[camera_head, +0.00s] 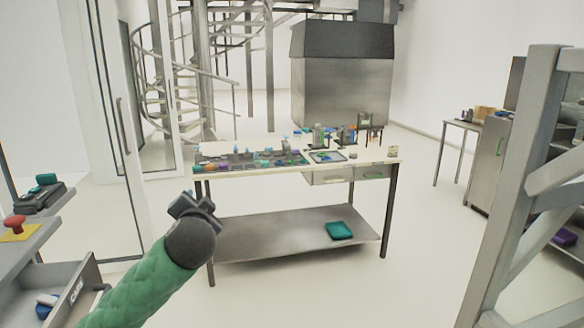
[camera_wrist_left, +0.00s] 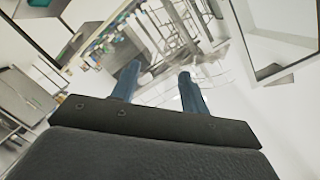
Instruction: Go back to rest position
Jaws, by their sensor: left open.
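My left gripper (camera_head: 196,207) is raised in front of the workbench in the head view, at the end of my green-sleeved arm. It appears to hold nothing. In the left wrist view the two blue-grey fingers of the gripper (camera_wrist_left: 158,88) stand apart with nothing between them. Past the fingers that view shows the room tilted, with the table top at the upper left. My right gripper is not in either view.
A workbench (camera_head: 300,175) with many small items stands ahead; a teal object (camera_head: 338,230) lies on its lower shelf (camera_head: 290,238). A grey bench with an open drawer (camera_head: 75,290) is at the left. A grey metal frame (camera_head: 530,190) stands at the right. White floor lies between.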

